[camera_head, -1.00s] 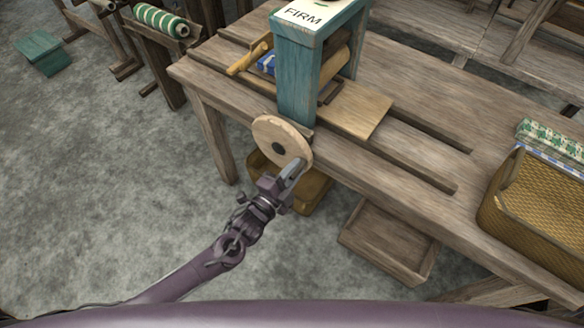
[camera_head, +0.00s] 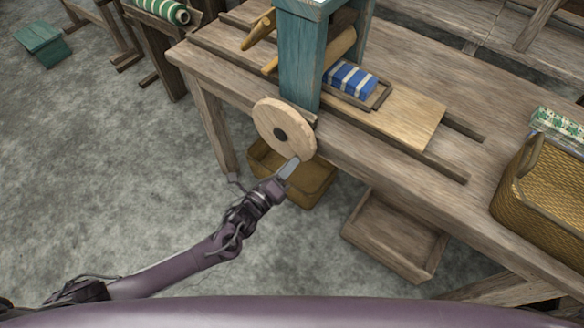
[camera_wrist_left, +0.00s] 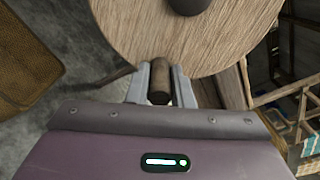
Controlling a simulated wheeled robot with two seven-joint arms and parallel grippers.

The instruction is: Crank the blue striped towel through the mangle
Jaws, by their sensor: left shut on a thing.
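The blue striped towel (camera_head: 351,79) lies folded on the wooden board (camera_head: 413,117), on the right side of the teal mangle frame (camera_head: 300,62). A wooden roller (camera_head: 341,43) shows behind the near post. The round wooden crank wheel (camera_head: 298,120) is on the mangle's near side at the table edge. My left gripper (camera_head: 291,165) is at the wheel's lower rim. In the left wrist view its fingers (camera_wrist_left: 160,84) are shut on the crank's wooden peg (camera_wrist_left: 159,76), below the dark hub (camera_wrist_left: 188,5). My right gripper is not in view.
A woven basket (camera_head: 549,197) with a green-patterned cloth (camera_head: 562,128) stands at the table's right. A basket (camera_head: 262,164) and a shallow wooden crate (camera_head: 392,239) are on the floor below. A striped green roll (camera_head: 163,10) is at upper left.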

